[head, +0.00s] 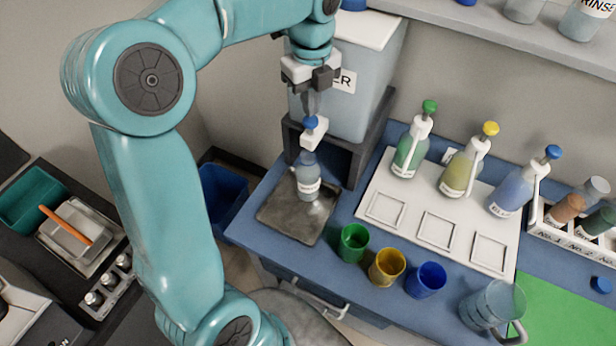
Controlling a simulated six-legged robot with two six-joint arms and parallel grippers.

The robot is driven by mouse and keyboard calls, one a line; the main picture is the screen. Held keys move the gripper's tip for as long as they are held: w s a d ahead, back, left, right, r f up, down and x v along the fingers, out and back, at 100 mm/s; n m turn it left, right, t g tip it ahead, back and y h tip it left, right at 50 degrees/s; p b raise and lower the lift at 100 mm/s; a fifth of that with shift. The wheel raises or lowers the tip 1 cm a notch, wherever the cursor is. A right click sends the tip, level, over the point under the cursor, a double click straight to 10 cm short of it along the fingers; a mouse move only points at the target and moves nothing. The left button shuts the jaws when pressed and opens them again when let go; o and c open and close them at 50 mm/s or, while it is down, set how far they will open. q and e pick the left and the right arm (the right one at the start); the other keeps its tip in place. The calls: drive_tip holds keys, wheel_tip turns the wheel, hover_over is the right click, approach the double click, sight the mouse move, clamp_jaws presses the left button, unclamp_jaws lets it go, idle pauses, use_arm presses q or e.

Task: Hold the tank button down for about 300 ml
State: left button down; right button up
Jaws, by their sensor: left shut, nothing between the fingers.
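The water tank (372,95) stands on a dark stand at the back of the blue bench. Its white tap with a blue button (311,122) sticks out at the front. My left gripper (311,112) is shut and empty, pointing down with its fingertips at the top of the blue button; they look to be touching it. A clear bottle (308,180) with a white label stands upright under the tap on a grey metal tray (272,215). The liquid level in the bottle is hard to tell. My right gripper is not in view.
Green (353,243), yellow (387,267) and blue (426,280) cups stand right of the tray. Behind them, three pump bottles stand on a white board (375,183). A clear jug (490,305) is at front right. A blue bin (222,190) stands left of the bench.

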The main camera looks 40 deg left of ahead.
use_arm(q)
drive_tip(key=shift+f, duration=0.2)
drive_tip(key=shift+f+b, duration=1.1)
drive_tip(key=shift+f, duration=0.25)
wheel_tip(320, 180, up, 8)
drive_tip(key=p, duration=0.7)
drive_tip(key=shift+f, duration=0.4)
idle(0.5)
